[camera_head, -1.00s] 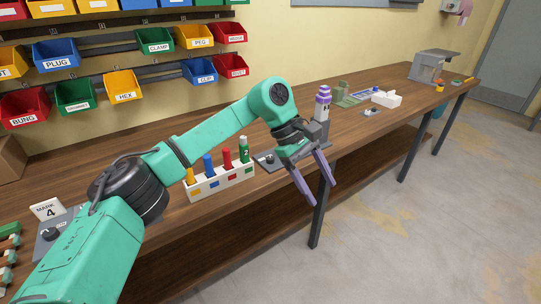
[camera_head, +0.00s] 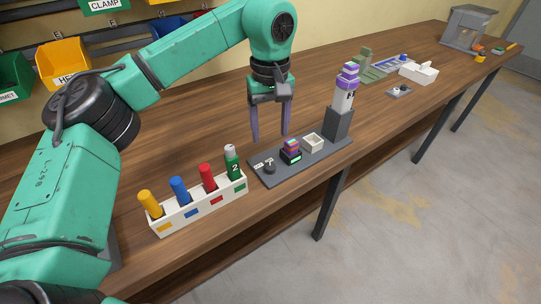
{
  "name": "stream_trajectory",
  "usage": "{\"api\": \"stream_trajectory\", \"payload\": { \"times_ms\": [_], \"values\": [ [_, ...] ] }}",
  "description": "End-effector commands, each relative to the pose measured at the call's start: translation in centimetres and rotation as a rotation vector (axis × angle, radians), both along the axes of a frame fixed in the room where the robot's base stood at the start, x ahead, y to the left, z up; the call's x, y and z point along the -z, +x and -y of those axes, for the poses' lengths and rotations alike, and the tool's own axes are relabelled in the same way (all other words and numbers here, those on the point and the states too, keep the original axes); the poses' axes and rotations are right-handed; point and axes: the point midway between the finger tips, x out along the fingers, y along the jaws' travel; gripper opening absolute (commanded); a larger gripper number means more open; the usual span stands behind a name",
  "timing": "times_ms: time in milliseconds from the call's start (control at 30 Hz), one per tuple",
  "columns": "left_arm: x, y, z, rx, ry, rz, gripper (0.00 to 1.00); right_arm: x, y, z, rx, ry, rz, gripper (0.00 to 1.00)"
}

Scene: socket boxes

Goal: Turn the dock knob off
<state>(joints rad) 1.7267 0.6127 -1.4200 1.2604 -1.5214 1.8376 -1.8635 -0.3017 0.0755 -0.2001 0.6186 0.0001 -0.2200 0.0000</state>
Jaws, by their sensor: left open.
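The dock is a dark grey plate (camera_head: 290,170) near the table's front edge. A small dark round knob (camera_head: 269,167) sits at its left end, with small white labels behind it. I cannot read the knob's setting. My left gripper (camera_head: 270,138) points down with its two purple fingers apart and empty. Its fingertips are above and behind the knob in the picture, not touching it. My right gripper is out of view.
On the plate are a striped block in a black holder (camera_head: 291,154), a small white tray (camera_head: 312,142) and a grey post with a purple-and-white stack (camera_head: 346,90). A white rack of coloured pegs (camera_head: 199,208) stands close at the left.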

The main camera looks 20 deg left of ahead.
Motion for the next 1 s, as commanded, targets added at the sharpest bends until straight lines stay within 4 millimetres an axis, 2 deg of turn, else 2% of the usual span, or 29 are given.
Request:
{"api": "stream_trajectory", "payload": {
  "times_ms": [67, 167, 300, 400, 533, 733, 767, 800, 933, 1000],
  "values": [
    [2.3, -0.1, -0.1, -0.001, 0.003, -0.006, 0.69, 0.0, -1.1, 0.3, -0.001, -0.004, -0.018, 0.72],
    [5.0, -0.1, -0.1, -0.002, 0.003, -0.007, 0.69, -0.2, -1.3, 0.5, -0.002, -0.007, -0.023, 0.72],
    [8.4, -0.1, -0.1, -0.003, 0.002, -0.005, 0.69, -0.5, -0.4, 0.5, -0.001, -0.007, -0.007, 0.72],
    [10.1, 0.0, -0.1, -0.003, 0.0, -0.004, 0.69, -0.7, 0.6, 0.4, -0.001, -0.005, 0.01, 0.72],
    [11.0, 0.1, 0.0, -0.003, 0.0, -0.002, 0.69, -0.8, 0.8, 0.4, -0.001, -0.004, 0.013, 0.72],
    [11.2, 0.1, 0.0, -0.003, -0.001, -0.001, 0.69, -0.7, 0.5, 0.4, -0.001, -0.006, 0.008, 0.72],
    [11.2, 0.1, 0.0, -0.003, -0.001, -0.001, 0.65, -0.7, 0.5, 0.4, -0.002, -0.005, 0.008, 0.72],
    [11.1, 0.1, 0.0, -0.003, -0.001, -0.001, 0.5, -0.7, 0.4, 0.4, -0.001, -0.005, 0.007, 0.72],
    [11.1, 0.1, 0.0, -0.003, -0.001, -0.001, 0.0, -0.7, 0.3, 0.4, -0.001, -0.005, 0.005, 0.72],
    [11.1, 0.1, 0.0, -0.003, -0.001, -0.001, 0.0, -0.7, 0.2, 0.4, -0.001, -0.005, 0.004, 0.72]
  ]
}}
